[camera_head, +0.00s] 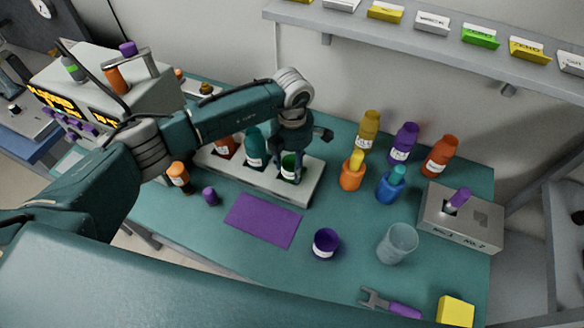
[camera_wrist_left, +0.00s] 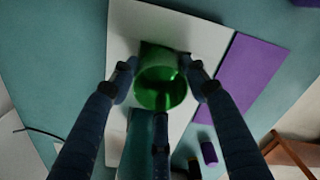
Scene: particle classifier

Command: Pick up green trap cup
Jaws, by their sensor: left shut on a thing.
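The green trap cup (camera_head: 290,165) sits at the right end of a pale rack (camera_head: 312,187) on the table. In the left wrist view the green cup (camera_wrist_left: 160,82) shows from above, between my fingers. My left gripper (camera_head: 288,150) reaches down over it and is shut on the cup, with fingertips (camera_wrist_left: 160,78) at its sides. The cup still appears to be at its slot in the rack; its underside is hidden. My right gripper is not in view.
A teal bottle (camera_head: 255,148) stands beside the cup in the rack. A purple mat (camera_head: 262,220) lies in front. A purple cup (camera_head: 326,243), a clear beaker (camera_head: 397,244), and an orange container (camera_head: 352,172) stand to the right.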

